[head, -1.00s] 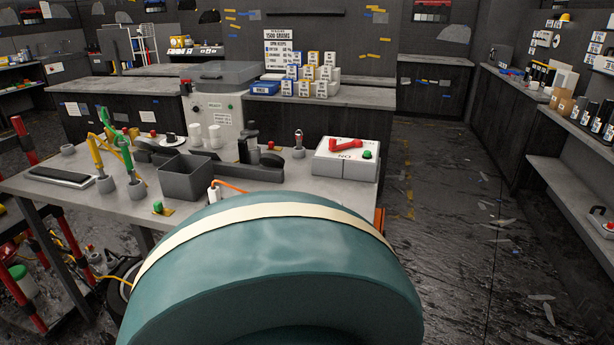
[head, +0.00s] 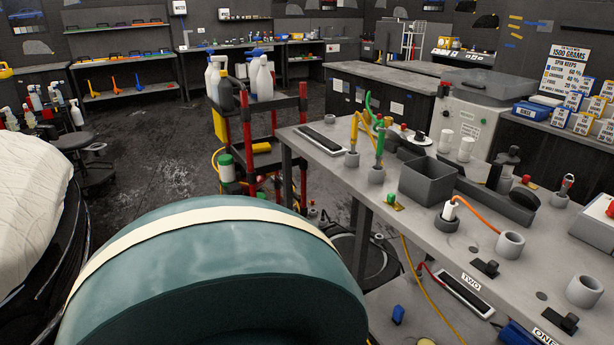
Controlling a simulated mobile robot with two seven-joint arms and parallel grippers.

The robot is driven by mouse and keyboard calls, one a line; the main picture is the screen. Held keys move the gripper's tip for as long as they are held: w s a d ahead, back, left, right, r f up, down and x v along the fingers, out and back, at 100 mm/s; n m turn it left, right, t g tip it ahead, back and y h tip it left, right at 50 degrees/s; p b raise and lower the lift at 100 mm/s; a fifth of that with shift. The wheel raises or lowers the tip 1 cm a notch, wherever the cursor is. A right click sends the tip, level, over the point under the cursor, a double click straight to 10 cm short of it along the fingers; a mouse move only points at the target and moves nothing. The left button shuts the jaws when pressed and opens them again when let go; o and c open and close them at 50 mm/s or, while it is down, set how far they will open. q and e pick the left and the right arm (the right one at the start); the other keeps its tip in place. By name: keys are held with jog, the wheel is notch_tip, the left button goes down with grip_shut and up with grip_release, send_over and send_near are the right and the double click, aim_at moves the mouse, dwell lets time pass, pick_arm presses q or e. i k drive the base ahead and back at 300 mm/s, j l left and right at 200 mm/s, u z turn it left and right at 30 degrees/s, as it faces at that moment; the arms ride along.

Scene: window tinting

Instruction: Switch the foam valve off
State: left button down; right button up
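No valve that I can name for certain as the foam valve is in view. At the right edge, a pale box (head: 596,228) on the workbench is cut off by the frame. Only a bit of a red part (head: 610,208) shows on its top, so its lever position cannot be told. Neither of my grippers is in view.
The grey workbench (head: 335,178) holds a dark open bin (head: 428,180), cups, and yellow and green tools. A red-posted cart (head: 304,125) carries spray bottles (head: 262,78). A white-covered shape (head: 30,195) is at left. Dark floor (head: 150,150) lies open between.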

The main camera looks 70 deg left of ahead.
aim_at(390, 197)
jog(key=u, duration=1.05)
